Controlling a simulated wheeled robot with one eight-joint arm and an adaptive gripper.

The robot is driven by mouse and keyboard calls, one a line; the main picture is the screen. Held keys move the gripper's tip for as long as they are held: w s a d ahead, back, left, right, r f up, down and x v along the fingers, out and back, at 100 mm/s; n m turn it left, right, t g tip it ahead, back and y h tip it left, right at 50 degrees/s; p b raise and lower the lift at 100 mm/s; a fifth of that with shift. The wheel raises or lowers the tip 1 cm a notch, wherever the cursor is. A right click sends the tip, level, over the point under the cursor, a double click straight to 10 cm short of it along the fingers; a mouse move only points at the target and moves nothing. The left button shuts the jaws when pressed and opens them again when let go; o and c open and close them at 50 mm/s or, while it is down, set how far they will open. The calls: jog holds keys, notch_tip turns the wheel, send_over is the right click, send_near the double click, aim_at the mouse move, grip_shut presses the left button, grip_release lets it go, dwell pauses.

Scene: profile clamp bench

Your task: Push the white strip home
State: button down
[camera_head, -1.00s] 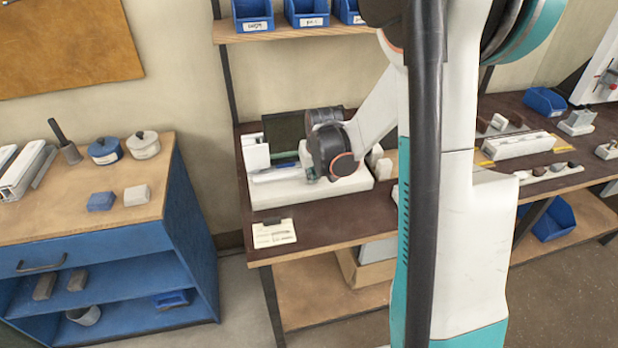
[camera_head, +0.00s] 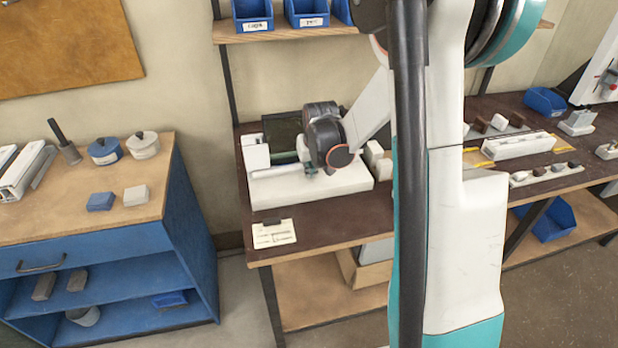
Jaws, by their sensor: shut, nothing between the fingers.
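The white fixture block (camera_head: 345,183) lies on the dark bench top, with a small white upright block (camera_head: 256,155) at its left end. A pale narrow piece, which may be the white strip (camera_head: 275,172), lies along the fixture's left part. It is too small to tell how far in it sits. My gripper (camera_head: 310,171) is low over the fixture, at the right end of that piece. It is shut with nothing held. My dark wrist hides much of it, and I cannot tell whether it touches the strip.
A dark panel (camera_head: 282,137) stands behind the fixture. White blocks (camera_head: 377,160) stand to its right, near my arm. A label card (camera_head: 273,233) lies at the bench's front left. Blue bins (camera_head: 305,12) sit on the shelf above. A wooden-topped blue cabinet (camera_head: 90,215) stands left, across a gap.

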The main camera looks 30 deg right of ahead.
jog(key=shift+w+d, duration=0.15)
jog(key=shift+w, duration=0.4)
dwell(0.5)
jog(key=shift+s, duration=0.15)
jog(key=shift+s+a, duration=0.3)
jog(key=shift+s, duration=0.5)
notch_tip(320, 180, up, 8)
jog(key=p, duration=0.5)
dwell(0.5)
